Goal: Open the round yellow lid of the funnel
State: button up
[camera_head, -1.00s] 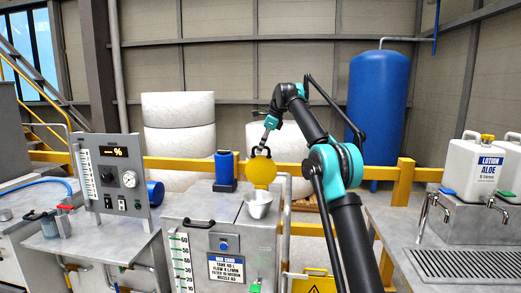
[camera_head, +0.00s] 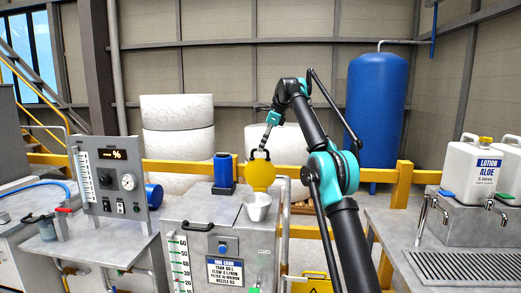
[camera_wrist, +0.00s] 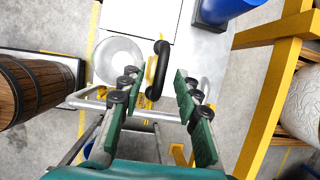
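The round yellow lid (camera_head: 260,175) stands upright at the back edge of the white funnel (camera_head: 257,207), and the funnel's mouth is uncovered. The funnel sits on top of the grey tank cabinet. In the wrist view the lid shows nearly edge-on, with its black curved handle (camera_wrist: 157,70) in front of my fingers; the funnel's open bowl (camera_wrist: 119,60) is to its left. My gripper (camera_wrist: 156,84) is open, with one finger on each side of the handle line and gaps on both sides. In the head view my gripper (camera_head: 262,147) is just above the lid.
The cabinet (camera_head: 195,210) has another black handle on its top. A blue container (camera_head: 224,170) stands behind it. A yellow rail (camera_head: 320,168) runs behind. In the wrist view a wooden barrel (camera_wrist: 30,88) is at left and a yellow frame (camera_wrist: 275,90) at right.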

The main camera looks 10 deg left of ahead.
jog(key=s+d, duration=0.1)
jog(key=d, duration=1)
jog(key=shift+s+d, duration=0.3)
jog(key=shift+s, duration=0.05)
jog(key=s+d+f+n+t+h, duration=0.1)
jog(key=s+d+f+n, duration=0.4)
jog(key=s+f, duration=0.7)
jog(key=s+d+f+n+t+h, duration=0.1)
jog(key=s+d+f+n, duration=0.5)
jog(key=s+f, duration=0.7)
jog(key=s+d+f+n+t+h, duration=0.1)
jog(key=s+d+f+n, duration=0.5)
jog(key=s+f, duration=0.7)
jog(key=s+n+h, duration=0.1)
jog(key=s, duration=0.7)
jog(key=shift+s+t+h, duration=0.15)
jog(key=shift+t+h, duration=0.15)
